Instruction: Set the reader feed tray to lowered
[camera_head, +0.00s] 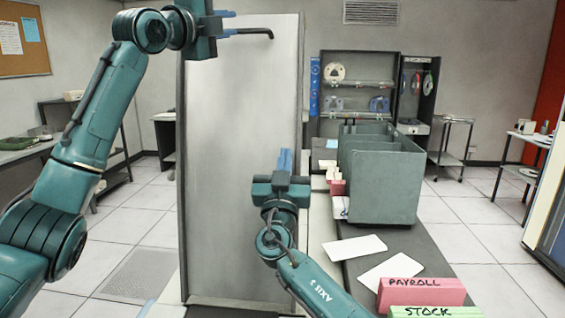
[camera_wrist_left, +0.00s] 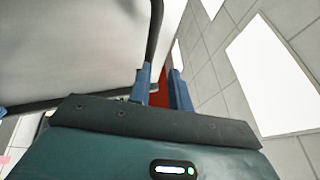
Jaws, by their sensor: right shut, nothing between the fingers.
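A tall pale grey panel (camera_head: 240,130) stands upright in the middle of the head view. It looks like the reader feed tray, raised. A dark bar handle (camera_head: 258,33) sticks out near its top; a dark curved bar (camera_wrist_left: 155,35) also shows in the left wrist view. My left gripper (camera_head: 229,22) is open at the handle's left end. Its fingers (camera_wrist_left: 164,90) are apart, with the bar close to one finger; I cannot tell whether it lies between them. My right gripper (camera_head: 284,161) is shut and empty, in front of the panel's lower right side.
A dark counter (camera_head: 430,258) on the right holds a grey divided bin (camera_head: 381,178), loose white cards (camera_head: 355,247), a pink PAYROLL block (camera_head: 421,293) and a green STOCK block (camera_head: 434,312). Shelves stand at the back. Tiled floor (camera_head: 140,228) is open left of the panel.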

